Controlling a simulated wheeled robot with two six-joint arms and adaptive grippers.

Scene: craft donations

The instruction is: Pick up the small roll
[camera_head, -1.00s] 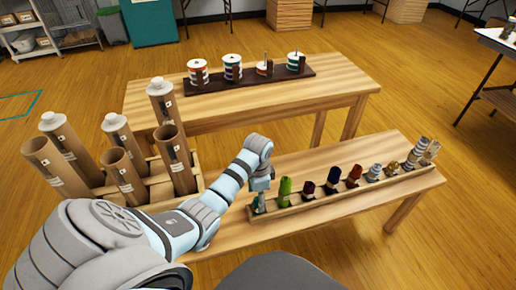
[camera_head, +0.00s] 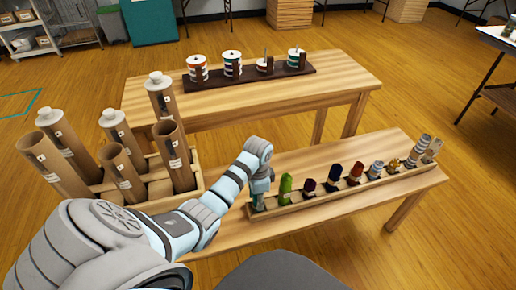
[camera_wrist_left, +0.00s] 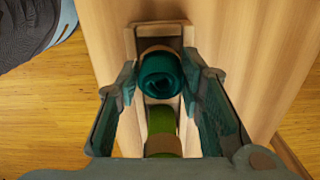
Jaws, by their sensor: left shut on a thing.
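A small teal roll (camera_wrist_left: 160,76) stands at the end of a narrow wooden rack (camera_head: 345,195) on the near bench. My left gripper (camera_head: 259,198) reaches down over the rack's left end and is shut on this roll. In the left wrist view the two fingers of the left gripper (camera_wrist_left: 163,88) stand on either side of the roll. The roll still appears to be in its slot. In the head view it is mostly hidden by the gripper. My right gripper is not in view.
A green roll (camera_head: 286,185) stands right beside the gripper, followed by several other small rolls along the rack. A crate of tall cardboard tubes (camera_head: 120,172) stands left of my arm. The back table (camera_head: 345,85) holds a dark board (camera_head: 250,78) with several spools.

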